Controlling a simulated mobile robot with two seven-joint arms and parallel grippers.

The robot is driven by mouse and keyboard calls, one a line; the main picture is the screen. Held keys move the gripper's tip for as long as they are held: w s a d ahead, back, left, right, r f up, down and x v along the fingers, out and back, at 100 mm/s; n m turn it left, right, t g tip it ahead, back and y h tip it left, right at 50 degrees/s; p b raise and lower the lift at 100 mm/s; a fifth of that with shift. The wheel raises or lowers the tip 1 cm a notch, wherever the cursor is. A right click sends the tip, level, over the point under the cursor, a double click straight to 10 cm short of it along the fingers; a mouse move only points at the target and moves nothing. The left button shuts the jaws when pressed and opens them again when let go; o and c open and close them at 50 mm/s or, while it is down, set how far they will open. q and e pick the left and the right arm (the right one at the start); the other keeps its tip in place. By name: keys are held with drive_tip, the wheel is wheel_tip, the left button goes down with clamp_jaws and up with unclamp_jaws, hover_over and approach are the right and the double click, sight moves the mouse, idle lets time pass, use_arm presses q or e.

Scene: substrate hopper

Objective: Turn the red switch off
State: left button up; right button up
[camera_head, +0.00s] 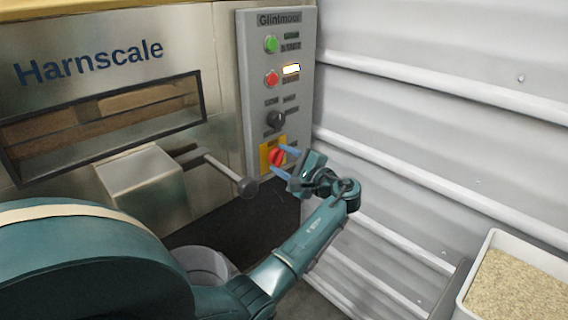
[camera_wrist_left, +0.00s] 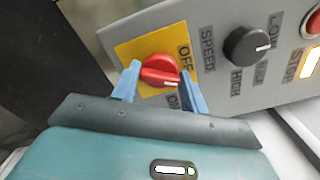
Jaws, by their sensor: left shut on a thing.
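The red switch (camera_head: 277,157) is a rotary knob on a yellow plate, low on the grey control panel. It also shows in the left wrist view (camera_wrist_left: 160,70), with the word OFF beside it and another label partly hidden by a finger. My left gripper (camera_head: 284,160) reaches the panel from the right, with its blue fingers on either side of the knob. In the left wrist view my left gripper (camera_wrist_left: 160,76) is shut on the red switch. A pale line shows on the knob, but its exact setting is hard to tell. My right gripper is out of view.
Above the switch are a black speed knob (camera_head: 276,120), a red button (camera_head: 271,78), a lit indicator (camera_head: 291,69) and a green button (camera_head: 271,44). A lever with a dark ball (camera_head: 247,187) sticks out to the left. A bin of grains (camera_head: 518,290) stands lower right.

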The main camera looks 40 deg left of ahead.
use_arm(q)
drive_tip(key=n+b, duration=0.1)
drive_tip(key=n, duration=0.2)
drive_tip(key=shift+f+n+b, duration=0.2)
drive_tip(key=shift+n+b, duration=0.1)
drive_tip(key=shift+b, duration=0.05)
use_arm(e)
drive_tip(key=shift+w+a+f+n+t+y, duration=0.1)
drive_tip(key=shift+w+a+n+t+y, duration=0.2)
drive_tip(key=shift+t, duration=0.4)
use_arm(q)
drive_tip(key=shift+r+n+b, duration=0.1)
drive_tip(key=shift+n+b, duration=0.7)
drive_tip(key=shift+n, duration=0.6)
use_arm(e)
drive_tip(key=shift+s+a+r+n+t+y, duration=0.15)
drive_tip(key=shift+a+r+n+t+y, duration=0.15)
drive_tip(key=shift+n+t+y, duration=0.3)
use_arm(q)
drive_tip(key=o, duration=1)
use_arm(e)
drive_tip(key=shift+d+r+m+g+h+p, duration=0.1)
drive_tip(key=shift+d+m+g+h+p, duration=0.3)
drive_tip(key=shift+p, duration=0.45)
use_arm(q)
drive_tip(key=s+d, duration=0.1)
drive_tip(key=d, duration=1.2)
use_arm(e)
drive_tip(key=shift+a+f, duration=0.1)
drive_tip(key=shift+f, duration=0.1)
